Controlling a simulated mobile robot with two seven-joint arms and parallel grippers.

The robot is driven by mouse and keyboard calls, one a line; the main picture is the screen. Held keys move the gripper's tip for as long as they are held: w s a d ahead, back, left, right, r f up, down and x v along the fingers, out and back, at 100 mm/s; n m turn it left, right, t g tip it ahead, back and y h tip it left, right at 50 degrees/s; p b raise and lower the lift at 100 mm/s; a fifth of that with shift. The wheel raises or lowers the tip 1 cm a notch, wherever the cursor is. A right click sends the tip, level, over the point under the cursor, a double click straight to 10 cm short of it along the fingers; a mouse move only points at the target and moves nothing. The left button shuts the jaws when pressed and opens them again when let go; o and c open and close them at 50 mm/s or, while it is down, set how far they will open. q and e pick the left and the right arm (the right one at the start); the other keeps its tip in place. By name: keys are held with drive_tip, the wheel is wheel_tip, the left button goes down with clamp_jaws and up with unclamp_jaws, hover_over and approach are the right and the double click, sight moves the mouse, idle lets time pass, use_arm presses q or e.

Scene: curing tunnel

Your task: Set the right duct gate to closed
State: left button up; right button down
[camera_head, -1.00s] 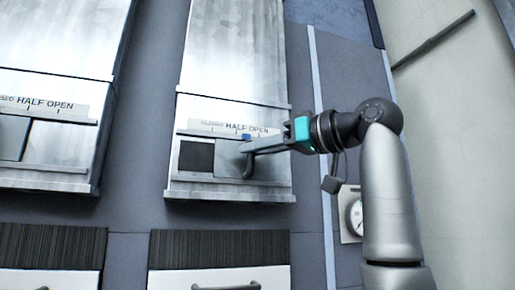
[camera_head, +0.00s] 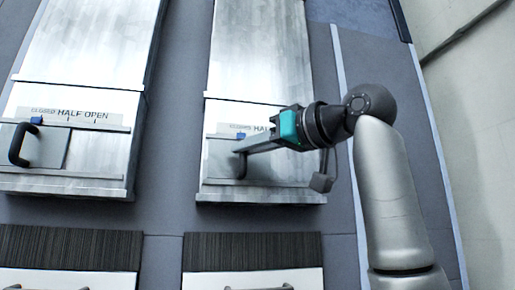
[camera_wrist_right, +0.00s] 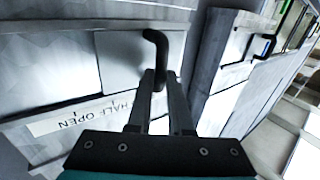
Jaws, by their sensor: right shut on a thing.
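The right duct gate (camera_head: 222,160) is a flat grey plate on the front of the right metal duct. Its blue pointer (camera_head: 241,136) stands beneath the CLOSED marking, and no dark opening shows at the plate's left. My right gripper (camera_head: 243,149) reaches in from the right and is shut on the gate's black handle (camera_head: 240,168). The right wrist view shows the gripper's fingers (camera_wrist_right: 160,80) at the bent black handle (camera_wrist_right: 159,48), with the HALF OPEN scale (camera_wrist_right: 78,116) beside them. My arm hides part of the scale in the head view. My left gripper is not in view.
The left duct (camera_head: 75,183) stands apart at the left, its blue pointer (camera_head: 36,121) under CLOSED and its black handle (camera_head: 18,145) at the plate's left. A pale wall (camera_head: 475,120) bounds the right side.

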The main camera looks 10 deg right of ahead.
drive_tip(key=c, duration=0.8)
unclamp_jaws()
drive_tip(key=shift+s+a, duration=0.1)
drive_tip(key=shift+a, duration=0.2)
drive_tip(key=shift+c, duration=0.2)
drive_tip(key=shift+d, duration=0.15)
drive_tip(key=b+v, duration=0.4)
drive_tip(key=v, duration=1.1)
drive_tip(key=shift+b, duration=0.35)
drive_tip(key=shift+s+r, duration=0.1)
drive_tip(key=shift+s, duration=0.05)
